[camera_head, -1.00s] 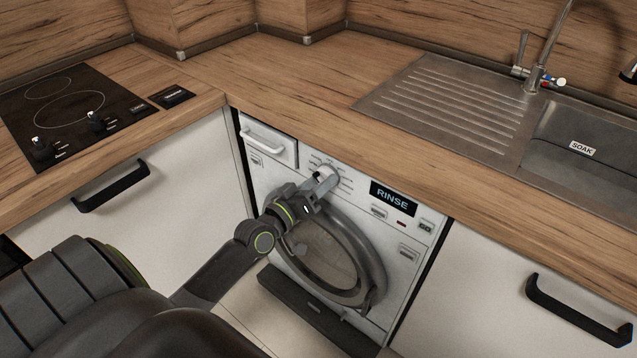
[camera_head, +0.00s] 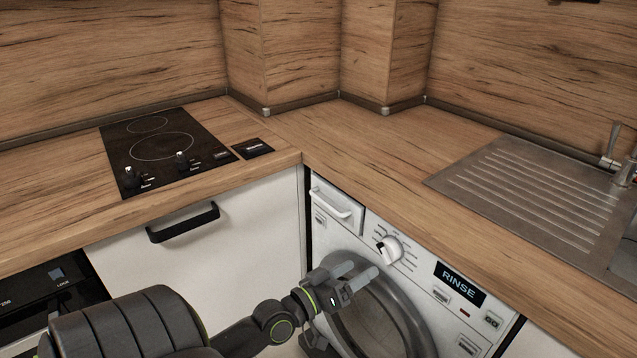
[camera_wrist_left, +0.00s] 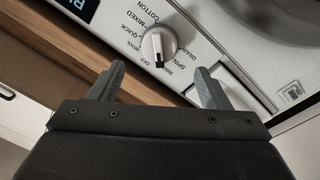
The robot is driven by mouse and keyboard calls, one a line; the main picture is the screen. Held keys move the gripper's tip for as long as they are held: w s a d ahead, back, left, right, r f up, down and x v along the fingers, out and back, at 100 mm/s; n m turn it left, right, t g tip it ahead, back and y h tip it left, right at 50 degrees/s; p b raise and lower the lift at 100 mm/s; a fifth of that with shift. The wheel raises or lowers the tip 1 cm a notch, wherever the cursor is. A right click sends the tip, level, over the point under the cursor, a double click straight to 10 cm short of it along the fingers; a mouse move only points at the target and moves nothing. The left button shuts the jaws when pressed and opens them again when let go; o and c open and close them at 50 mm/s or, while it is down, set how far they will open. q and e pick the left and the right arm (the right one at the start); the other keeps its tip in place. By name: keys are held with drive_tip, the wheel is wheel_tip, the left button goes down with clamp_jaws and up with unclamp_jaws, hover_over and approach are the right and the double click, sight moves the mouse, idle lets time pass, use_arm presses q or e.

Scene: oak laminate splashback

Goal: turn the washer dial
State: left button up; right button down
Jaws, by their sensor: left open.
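The washer dial (camera_head: 389,248) is a white round knob with a raised grip on the washer's white front panel. The washer display (camera_head: 460,284) reads RINSE. My left gripper (camera_head: 359,272) is open and empty, just below and left of the dial, in front of the round door. In the left wrist view its fingers (camera_wrist_left: 158,72) stand apart to either side of the dial, not touching it. My right gripper is not in view.
The detergent drawer (camera_head: 337,203) is left of the dial, and the dark round door (camera_head: 385,320) is below. The wooden worktop (camera_head: 350,150) overhangs above. A hob (camera_head: 160,150) is at left and a steel sink drainer (camera_head: 530,190) at right.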

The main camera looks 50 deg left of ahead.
use_arm(q)
drive_tip(key=s+a+b, duration=0.1)
drive_tip(key=s, duration=0.8)
drive_tip(key=shift+s+f+b, duration=0.2)
drive_tip(key=shift+b, duration=0.15)
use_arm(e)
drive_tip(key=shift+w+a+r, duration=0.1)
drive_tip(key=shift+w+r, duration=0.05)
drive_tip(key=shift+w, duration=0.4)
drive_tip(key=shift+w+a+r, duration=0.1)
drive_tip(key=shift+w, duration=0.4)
use_arm(q)
drive_tip(key=shift+a+f, duration=0.1)
